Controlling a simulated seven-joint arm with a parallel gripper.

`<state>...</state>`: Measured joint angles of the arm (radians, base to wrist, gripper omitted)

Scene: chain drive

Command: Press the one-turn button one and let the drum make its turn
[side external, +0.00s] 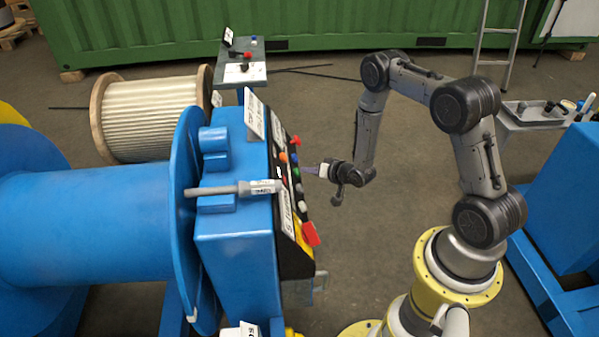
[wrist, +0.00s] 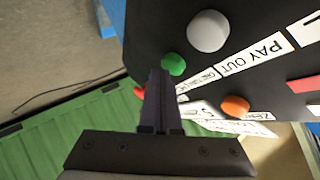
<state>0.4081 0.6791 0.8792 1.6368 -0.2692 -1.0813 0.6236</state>
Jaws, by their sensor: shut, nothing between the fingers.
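The blue drum (side external: 90,225) lies on its side at the left of the side view. Its blue cabinet (side external: 235,255) carries a black control panel (side external: 292,262) facing my arm. In the wrist view a green button (wrist: 175,63), a large grey-white button (wrist: 208,31), an orange button (wrist: 235,105) and a partly hidden red button (wrist: 139,91) sit on the panel. A label by the green button seems to read "one turn", in small print. My gripper (side external: 307,170) is shut and empty. In the wrist view its fingertips (wrist: 159,72) overlap the green button's edge; contact cannot be told.
A grey handle (side external: 225,189) sticks out from the cabinet's side. A wooden reel (side external: 150,118) and a small control stand (side external: 243,72) stand behind. A tool tray (side external: 540,115) and blue frame (side external: 555,200) stand at the right.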

